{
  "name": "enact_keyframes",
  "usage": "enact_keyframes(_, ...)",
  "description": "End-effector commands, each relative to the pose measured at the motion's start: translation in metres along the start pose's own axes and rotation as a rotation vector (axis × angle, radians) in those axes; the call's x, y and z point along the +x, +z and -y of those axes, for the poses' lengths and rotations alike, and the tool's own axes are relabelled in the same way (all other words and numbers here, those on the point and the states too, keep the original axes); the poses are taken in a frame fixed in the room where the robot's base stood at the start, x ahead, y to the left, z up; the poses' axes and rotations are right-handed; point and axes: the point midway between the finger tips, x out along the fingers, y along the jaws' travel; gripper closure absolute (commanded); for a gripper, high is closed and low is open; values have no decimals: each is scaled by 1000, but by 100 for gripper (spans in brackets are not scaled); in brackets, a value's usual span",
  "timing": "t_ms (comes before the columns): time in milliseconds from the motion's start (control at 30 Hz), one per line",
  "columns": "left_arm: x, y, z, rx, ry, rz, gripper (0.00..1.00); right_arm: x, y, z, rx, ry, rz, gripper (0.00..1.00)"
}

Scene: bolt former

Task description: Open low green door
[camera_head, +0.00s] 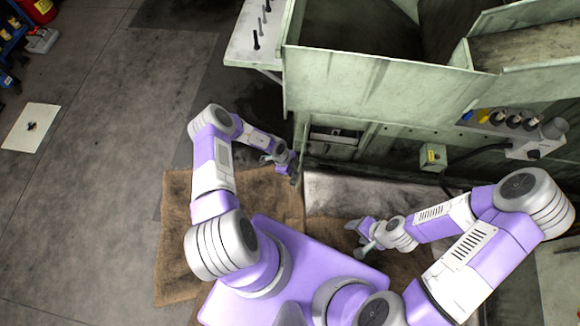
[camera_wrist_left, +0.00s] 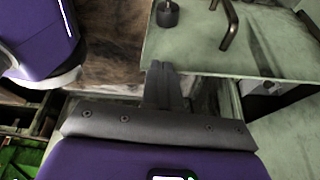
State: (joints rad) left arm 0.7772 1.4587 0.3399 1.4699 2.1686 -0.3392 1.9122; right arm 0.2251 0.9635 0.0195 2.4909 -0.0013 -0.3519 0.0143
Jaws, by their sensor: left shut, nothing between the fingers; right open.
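The low green door (camera_wrist_left: 270,50) shows in the left wrist view as a pale green panel with a bent metal handle (camera_wrist_left: 231,25) and a black knob (camera_wrist_left: 167,14). My left gripper (camera_wrist_left: 162,70) is shut and empty, its tips at the panel's near left corner; I cannot tell if they touch it. In the head view my left gripper (camera_head: 293,173) is low at the front left of the green machine (camera_head: 380,90), and the door is hard to make out there. My right gripper (camera_head: 362,236) is open and empty above the floor, away from the machine.
Brown matting (camera_head: 180,240) lies under my base. A pale table (camera_head: 250,45) with several dark pins stands left of the machine. The floor at left is mostly clear.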

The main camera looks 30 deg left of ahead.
Motion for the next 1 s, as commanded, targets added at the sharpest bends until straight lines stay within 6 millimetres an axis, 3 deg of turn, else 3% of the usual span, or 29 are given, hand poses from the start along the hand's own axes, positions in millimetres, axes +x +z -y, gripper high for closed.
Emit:
enact_keyframes(467, 2, 1, 0, 0, 1, 2, 100, 2, 0, 0, -1, 0, 1, 38)
enact_keyframes(700, -9, 35, -2, 0, 0, 3, 100, 16, 0, -6, -1, 0, 1, 38)
enact_keyframes(800, -40, 31, -3, 6, 1, 3, 100, 2, 0, -1, 0, 0, 1, 38)
enact_keyframes(1000, -83, 30, -6, 6, 1, 3, 100, -10, 0, 4, -1, 0, 0, 38)
